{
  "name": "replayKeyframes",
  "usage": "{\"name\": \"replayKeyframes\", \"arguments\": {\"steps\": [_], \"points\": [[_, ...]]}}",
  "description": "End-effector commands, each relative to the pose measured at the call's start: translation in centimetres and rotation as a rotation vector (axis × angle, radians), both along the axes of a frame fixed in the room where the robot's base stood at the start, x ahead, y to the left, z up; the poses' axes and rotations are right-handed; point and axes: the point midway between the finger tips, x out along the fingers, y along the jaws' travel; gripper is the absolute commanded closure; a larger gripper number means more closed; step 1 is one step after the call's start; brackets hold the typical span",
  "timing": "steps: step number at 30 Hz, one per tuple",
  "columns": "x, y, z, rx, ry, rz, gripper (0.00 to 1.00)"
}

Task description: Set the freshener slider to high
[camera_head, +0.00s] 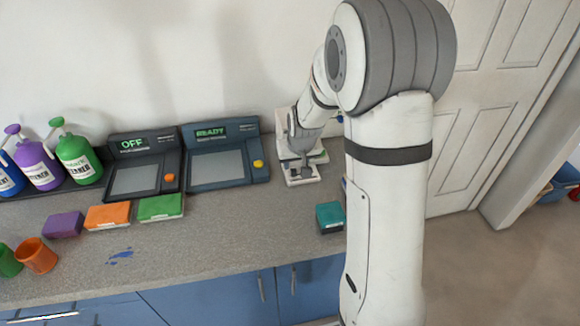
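A small white device (291,177), which looks like the freshener, stands at the back right of the counter against the wall. My gripper (303,158) is over it, reaching down from my arm. The gripper covers much of the device, and the two are too small here to tell whether they touch. A small dark part shows low on the device's front, but I cannot tell whether it is the slider or a fingertip. The slider's setting cannot be read. Whether the fingers are open or shut cannot be seen.
Left of the device are a blue panel (226,184) reading READY and a dark panel (140,195) reading OFF. Colored sponges, spray bottles (77,160) and cups are farther left. A teal block (330,217) lies near the front edge. My arm hides the counter's right end.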

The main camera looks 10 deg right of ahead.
Motion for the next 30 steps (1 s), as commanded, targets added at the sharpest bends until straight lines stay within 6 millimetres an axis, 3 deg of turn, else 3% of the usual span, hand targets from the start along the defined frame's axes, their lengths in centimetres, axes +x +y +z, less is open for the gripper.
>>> {"name": "replayKeyframes", "arguments": {"steps": [9,20,30], "points": [[1.5,0.0,-3.7,0.001,0.001,0.001,0.62],[1.8,0.1,-4.3,0.001,-0.001,0.001,0.62],[1.8,0.1,-4.3,0.0,0.0,0.002,0.87]]}}
